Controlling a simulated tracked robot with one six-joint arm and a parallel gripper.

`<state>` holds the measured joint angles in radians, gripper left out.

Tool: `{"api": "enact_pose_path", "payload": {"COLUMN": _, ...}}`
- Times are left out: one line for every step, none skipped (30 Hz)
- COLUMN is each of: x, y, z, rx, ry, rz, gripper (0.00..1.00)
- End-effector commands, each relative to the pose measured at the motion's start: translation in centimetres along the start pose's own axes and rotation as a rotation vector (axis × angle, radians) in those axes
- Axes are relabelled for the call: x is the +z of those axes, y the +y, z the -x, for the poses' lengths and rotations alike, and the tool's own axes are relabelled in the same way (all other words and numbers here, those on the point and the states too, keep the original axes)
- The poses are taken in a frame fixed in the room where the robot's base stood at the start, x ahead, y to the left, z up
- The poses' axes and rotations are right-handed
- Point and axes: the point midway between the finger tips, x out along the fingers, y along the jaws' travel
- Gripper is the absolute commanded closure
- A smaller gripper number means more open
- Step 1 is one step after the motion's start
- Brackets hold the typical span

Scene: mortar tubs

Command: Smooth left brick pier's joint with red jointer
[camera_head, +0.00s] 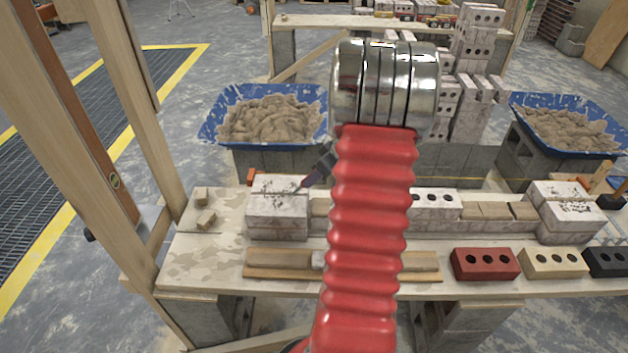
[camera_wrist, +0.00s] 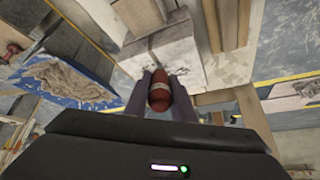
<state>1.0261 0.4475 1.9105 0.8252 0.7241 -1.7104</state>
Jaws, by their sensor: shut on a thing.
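The left brick pier (camera_head: 277,222) is a stack of pale bricks on the bench, with dark specks on its top and a joint line across it. In the wrist view its pale brick face (camera_wrist: 180,52) fills the upper middle, with a dark joint line and specks. My gripper (camera_wrist: 163,88) is shut on the red jointer (camera_wrist: 159,95), whose rounded red handle shows between the fingers. In the head view my gripper (camera_head: 318,168) is mostly hidden behind my arm, just above the pier's right side. I cannot tell whether the jointer's tip touches the joint.
Blue mortar tubs (camera_head: 213,124) (camera_head: 603,150) stand behind the bench on both sides. The right brick pier (camera_head: 570,232) stands at the bench's right. A red brick (camera_head: 485,270) and other holed bricks lie in front. A wooden post (camera_head: 75,140) rises on the left.

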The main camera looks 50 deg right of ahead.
Motion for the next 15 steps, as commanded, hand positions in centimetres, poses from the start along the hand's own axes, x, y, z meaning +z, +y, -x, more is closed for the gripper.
{"api": "enact_pose_path", "payload": {"x": 0.0, "y": -0.1, "z": -0.2, "rx": -0.001, "ry": 0.0, "rz": -0.001, "gripper": 1.0}}
{"api": "enact_pose_path", "payload": {"x": 0.0, "y": -0.1, "z": -0.2, "rx": -0.001, "ry": 0.0, "rz": -0.001, "gripper": 1.0}}
{"api": "enact_pose_path", "payload": {"x": 0.0, "y": -0.1, "z": -0.2, "rx": -0.001, "ry": 0.0, "rz": -0.001, "gripper": 1.0}}
{"api": "enact_pose_path", "payload": {"x": 0.0, "y": -0.1, "z": -0.2, "rx": -0.001, "ry": 0.0, "rz": -0.001, "gripper": 1.0}}
{"api": "enact_pose_path", "payload": {"x": 0.0, "y": -0.1, "z": -0.2, "rx": -0.001, "ry": 0.0, "rz": -0.001, "gripper": 1.0}}
{"api": "enact_pose_path", "payload": {"x": 0.0, "y": -0.1, "z": -0.1, "rx": -0.002, "ry": 0.0, "rz": -0.001, "gripper": 1.0}}
{"api": "enact_pose_path", "payload": {"x": -0.1, "y": -0.1, "z": -0.1, "rx": -0.001, "ry": 0.0, "rz": -0.001, "gripper": 1.0}}
{"api": "enact_pose_path", "payload": {"x": -0.1, "y": -0.1, "z": 0.0, "rx": -0.001, "ry": 0.0, "rz": 0.0, "gripper": 1.0}}
{"api": "enact_pose_path", "payload": {"x": -0.2, "y": -0.1, "z": 0.2, "rx": -0.002, "ry": 0.0, "rz": 0.0, "gripper": 1.0}}
{"api": "enact_pose_path", "payload": {"x": -0.4, "y": -0.1, "z": 0.3, "rx": -0.002, "ry": 0.0, "rz": 0.0, "gripper": 1.0}}
{"api": "enact_pose_path", "payload": {"x": -0.5, "y": -0.1, "z": 0.6, "rx": -0.002, "ry": 0.0, "rz": 0.0, "gripper": 1.0}}
{"api": "enact_pose_path", "payload": {"x": -0.7, "y": -0.1, "z": 0.9, "rx": -0.001, "ry": 0.001, "rz": 0.0, "gripper": 1.0}}
{"api": "enact_pose_path", "payload": {"x": -0.8, "y": -0.1, "z": 1.1, "rx": 0.0, "ry": 0.001, "rz": 0.0, "gripper": 1.0}}
{"api": "enact_pose_path", "payload": {"x": -1.0, "y": -0.1, "z": 1.3, "rx": 0.0, "ry": 0.002, "rz": 0.001, "gripper": 1.0}}
{"api": "enact_pose_path", "payload": {"x": -1.2, "y": -0.1, "z": 1.6, "rx": 0.001, "ry": 0.001, "rz": 0.001, "gripper": 1.0}}
